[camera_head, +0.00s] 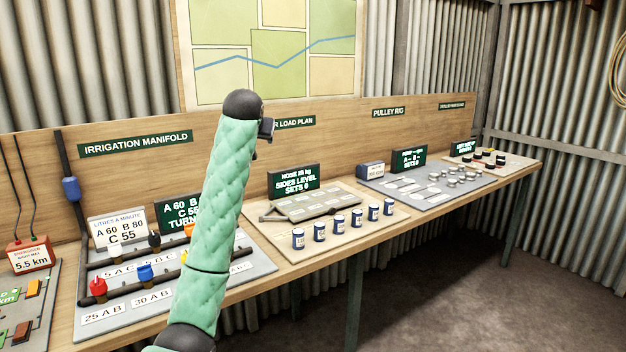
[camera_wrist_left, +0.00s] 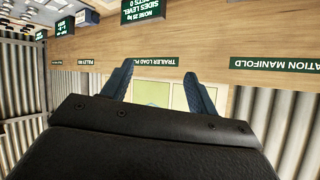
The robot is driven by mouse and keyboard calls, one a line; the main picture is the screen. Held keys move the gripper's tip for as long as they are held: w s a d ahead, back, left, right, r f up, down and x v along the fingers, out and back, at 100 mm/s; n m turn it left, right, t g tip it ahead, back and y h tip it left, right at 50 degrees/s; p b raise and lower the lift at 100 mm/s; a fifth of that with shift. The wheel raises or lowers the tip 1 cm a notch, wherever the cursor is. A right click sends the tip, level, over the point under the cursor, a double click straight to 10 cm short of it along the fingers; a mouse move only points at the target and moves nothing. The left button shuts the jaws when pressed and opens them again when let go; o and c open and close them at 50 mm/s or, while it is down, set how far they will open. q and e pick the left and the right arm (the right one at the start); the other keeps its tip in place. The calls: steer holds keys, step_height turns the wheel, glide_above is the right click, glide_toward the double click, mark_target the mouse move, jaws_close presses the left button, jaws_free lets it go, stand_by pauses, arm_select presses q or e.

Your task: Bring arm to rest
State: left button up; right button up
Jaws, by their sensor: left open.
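My left arm rises from the bottom of the head view in a green quilted sleeve, bent at a black joint in front of the back board. Only a small dark part shows behind that joint, and the fingers cannot be made out there. In the left wrist view my left gripper (camera_wrist_left: 160,84) has its two blue fingers apart with nothing between them. That view is upside down, with the trailer load plan sign and the wall map (camera_wrist_left: 152,94) beyond the fingers. My right gripper is in neither view.
A long wooden bench (camera_head: 335,250) runs along the wall. It carries the irrigation manifold board (camera_head: 255,268) with valves, a load plan board (camera_head: 300,255) with several blue-and-white cans, and a grey pulley board (camera_head: 400,202). The floor (camera_head: 450,290) at right is clear.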

arm_select(q)
steer(key=s+d+f+g+h+p, duration=0.1)
steer(key=s+f+g, duration=0.4)
steer(key=s+f, duration=2.4)
steer(key=s+f+m+g+h+p, duration=0.1)
steer(key=s+f+g+p, duration=0.2)
steer(key=s+f, duration=2.6)
steer(key=s+g, duration=0.1)
steer(key=s, duration=0.7)
steer(key=shift+s+d+g, duration=0.15)
steer(key=shift+d+g, duration=0.2)
steer(key=shift+g, duration=0.05)
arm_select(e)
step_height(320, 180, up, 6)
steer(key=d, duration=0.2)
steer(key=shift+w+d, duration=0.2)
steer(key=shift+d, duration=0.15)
